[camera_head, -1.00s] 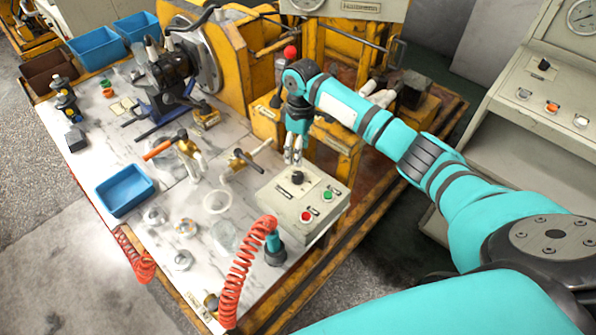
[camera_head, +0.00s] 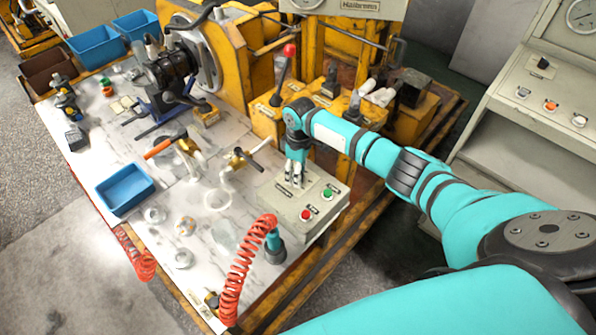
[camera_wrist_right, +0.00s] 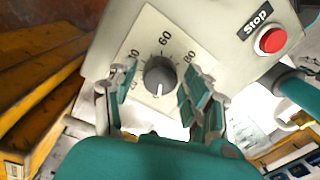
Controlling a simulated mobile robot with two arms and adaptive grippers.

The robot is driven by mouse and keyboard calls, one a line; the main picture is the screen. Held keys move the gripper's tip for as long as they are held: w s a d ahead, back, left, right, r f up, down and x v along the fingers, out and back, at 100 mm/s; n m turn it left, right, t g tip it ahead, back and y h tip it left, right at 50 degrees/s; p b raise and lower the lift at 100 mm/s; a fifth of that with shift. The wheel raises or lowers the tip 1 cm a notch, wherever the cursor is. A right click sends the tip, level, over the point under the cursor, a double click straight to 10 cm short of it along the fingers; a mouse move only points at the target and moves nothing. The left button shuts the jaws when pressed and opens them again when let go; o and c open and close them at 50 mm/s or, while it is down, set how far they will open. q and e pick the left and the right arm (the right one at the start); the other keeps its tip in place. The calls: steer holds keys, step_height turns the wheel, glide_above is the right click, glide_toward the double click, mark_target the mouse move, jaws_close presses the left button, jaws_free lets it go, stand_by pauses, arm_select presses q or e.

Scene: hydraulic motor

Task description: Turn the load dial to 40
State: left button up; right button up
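The load dial is a dark round knob (camera_wrist_right: 159,75) on a pale square scale plate, on top of the grey control box (camera_head: 290,213). In the right wrist view, 60 is above the knob and 80 to its upper right; the numbers on the left are partly hidden. A white pointer mark on the knob faces the bottom of the picture. My right gripper (camera_head: 295,184) points down over the dial and hides it in the head view. In the wrist view its fingers (camera_wrist_right: 160,95) are apart, one on each side of the knob, with gaps visible. My left gripper is not in view.
A red Stop button (camera_wrist_right: 271,40) and a green button (camera_head: 327,193) sit on the same box. A red coiled hose (camera_head: 240,270) stands just in front of it. Yellow machine parts (camera_head: 270,125) rise behind. Valves and a blue tray (camera_head: 125,203) lie to the left.

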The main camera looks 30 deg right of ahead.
steer(key=c, duration=0.9)
steer(key=shift+r, duration=0.1)
